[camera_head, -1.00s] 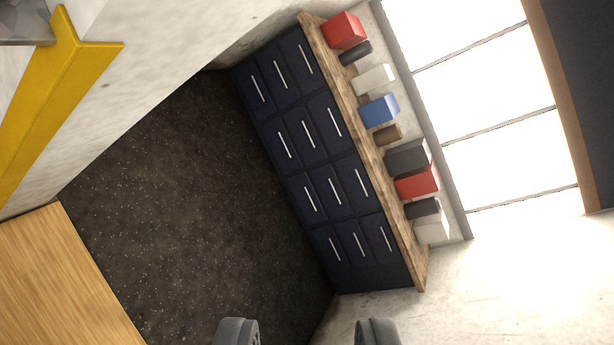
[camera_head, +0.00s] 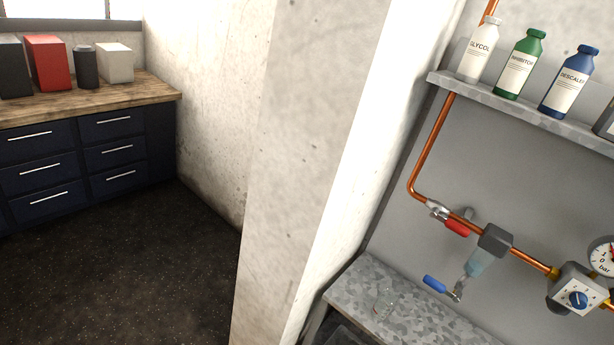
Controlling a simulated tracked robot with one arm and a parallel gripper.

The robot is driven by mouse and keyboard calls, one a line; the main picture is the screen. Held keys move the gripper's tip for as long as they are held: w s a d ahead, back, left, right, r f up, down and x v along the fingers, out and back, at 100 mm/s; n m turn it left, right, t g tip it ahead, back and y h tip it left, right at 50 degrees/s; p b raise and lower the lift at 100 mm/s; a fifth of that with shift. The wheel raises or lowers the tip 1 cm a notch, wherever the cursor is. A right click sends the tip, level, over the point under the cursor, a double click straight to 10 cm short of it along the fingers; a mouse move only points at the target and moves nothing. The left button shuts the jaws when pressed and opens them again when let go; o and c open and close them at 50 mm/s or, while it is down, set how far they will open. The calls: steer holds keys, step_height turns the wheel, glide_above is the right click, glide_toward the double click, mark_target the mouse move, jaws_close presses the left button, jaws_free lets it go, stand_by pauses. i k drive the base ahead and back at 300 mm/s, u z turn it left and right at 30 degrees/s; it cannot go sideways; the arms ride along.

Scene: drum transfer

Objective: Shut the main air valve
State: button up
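A valve with a red lever handle (camera_head: 456,228) sits on a copper pipe (camera_head: 430,150) at the right of the view. The red handle lies roughly along the pipe's run. A small valve with a blue handle (camera_head: 434,284) is below it, under a grey filter unit with a clear bowl (camera_head: 480,262). No label shows which one is the main air valve. A regulator with a blue knob (camera_head: 578,299) and a gauge marked bar (camera_head: 604,258) are farther along the pipe. My gripper is out of view.
A pale wall edge (camera_head: 300,150) stands between the pipework and dark blue drawers (camera_head: 75,160). A metal shelf (camera_head: 520,108) holds several bottles above the pipe. Dark floor at left is clear.

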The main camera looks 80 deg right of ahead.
mark_target(455, 228)
steer(key=z, duration=2.9)
steer(key=k, duration=0.85)
steer(key=z, duration=0.05)
steer(key=i, duration=0.85)
steer(key=z, duration=0.05)
steer(key=k, duration=0.15)
steer(key=u, duration=0.1)
